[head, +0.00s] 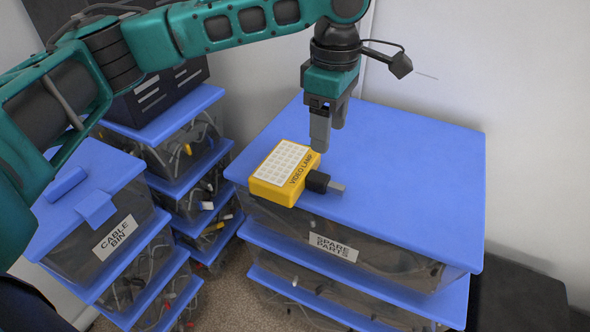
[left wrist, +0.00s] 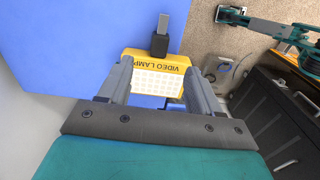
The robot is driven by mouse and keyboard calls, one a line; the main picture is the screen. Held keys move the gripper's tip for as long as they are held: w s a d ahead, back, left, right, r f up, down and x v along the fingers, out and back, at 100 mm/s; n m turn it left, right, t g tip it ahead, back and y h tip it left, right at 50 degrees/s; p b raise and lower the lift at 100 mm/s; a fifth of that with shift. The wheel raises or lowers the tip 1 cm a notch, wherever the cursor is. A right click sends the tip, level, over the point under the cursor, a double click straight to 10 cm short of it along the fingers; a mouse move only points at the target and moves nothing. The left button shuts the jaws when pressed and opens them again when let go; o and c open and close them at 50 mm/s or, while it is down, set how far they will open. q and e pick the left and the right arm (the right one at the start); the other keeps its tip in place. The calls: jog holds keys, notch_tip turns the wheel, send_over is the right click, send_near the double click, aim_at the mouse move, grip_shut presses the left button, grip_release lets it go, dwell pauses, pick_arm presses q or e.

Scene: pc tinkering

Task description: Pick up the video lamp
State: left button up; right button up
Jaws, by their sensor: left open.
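The video lamp (head: 285,170) is a yellow block with a white light grid and a black mount with a grey end. It lies on the blue lid (head: 420,180) of the spare parts bin, near the lid's left front edge. My left gripper (head: 322,147) points down just behind the lamp in the head view, open and empty. In the left wrist view the lamp (left wrist: 158,75) shows beyond and between the two fingers (left wrist: 160,88), with its mount pointing away.
The spare parts bin (head: 333,247) is the top of a stack. Cable bins (head: 110,237) with blue lids stand to the left, and a dark case (head: 155,95) sits on another stack behind. The lid right of the lamp is clear. A wall rises behind.

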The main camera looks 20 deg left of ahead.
aim_at(321, 177)
pick_arm(q)
notch_tip(321, 177, down, 7)
jog(key=shift+a+f+b, duration=0.15)
jog(key=shift+f+b, duration=0.05)
jog(key=shift+b, duration=0.95)
jog(key=f+b, duration=0.2)
jog(key=f, duration=0.3)
jog(key=shift+a+f, duration=0.1)
jog(key=shift+a, duration=0.1)
grip_shut()
